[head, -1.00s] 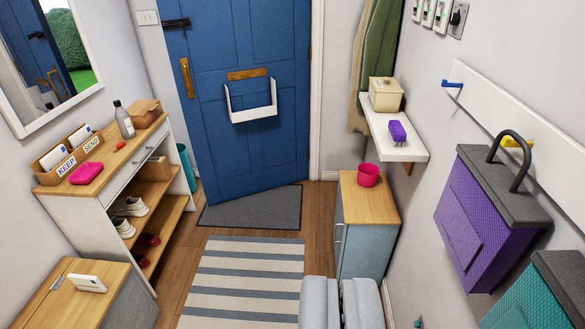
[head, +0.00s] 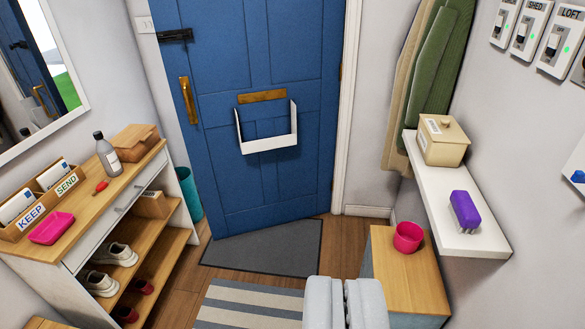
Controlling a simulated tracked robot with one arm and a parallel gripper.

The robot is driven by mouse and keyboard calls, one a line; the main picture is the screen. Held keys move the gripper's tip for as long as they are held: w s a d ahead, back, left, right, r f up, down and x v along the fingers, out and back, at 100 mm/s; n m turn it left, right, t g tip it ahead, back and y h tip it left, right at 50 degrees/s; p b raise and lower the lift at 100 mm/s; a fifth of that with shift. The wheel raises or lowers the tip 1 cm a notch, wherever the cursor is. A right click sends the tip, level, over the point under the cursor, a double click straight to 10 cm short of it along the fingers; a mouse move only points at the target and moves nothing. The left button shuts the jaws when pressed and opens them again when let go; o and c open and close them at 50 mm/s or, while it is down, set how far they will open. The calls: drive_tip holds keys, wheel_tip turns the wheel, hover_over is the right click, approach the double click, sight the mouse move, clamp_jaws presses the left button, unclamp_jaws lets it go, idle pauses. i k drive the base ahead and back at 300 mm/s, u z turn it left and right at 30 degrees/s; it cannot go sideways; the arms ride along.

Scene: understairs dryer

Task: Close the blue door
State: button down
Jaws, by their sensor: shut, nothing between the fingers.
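The blue door (head: 262,190) stands ahead in the head view. It looks slightly ajar: its lower edge slants across the doormat, with the handle side on the left nearer to me. A brass pull handle (head: 188,101) is on its left part, and a black bolt (head: 176,35) is at its upper left edge.
A grey doormat (head: 270,250) lies under the door, with a striped rug (head: 245,305) before it. A shoe shelf (head: 130,190) stands left, a teal bin (head: 189,195) beside it. A wooden-topped cabinet (head: 400,275) and white wall shelf (head: 480,243) crowd the right.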

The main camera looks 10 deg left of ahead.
sight(254, 85)
drive_tip(key=u, duration=0.1)
drive_tip(key=i, duration=1.25)
drive_tip(key=u, duration=0.3)
drive_tip(key=i, duration=1.7)
drive_tip(key=u, duration=0.15)
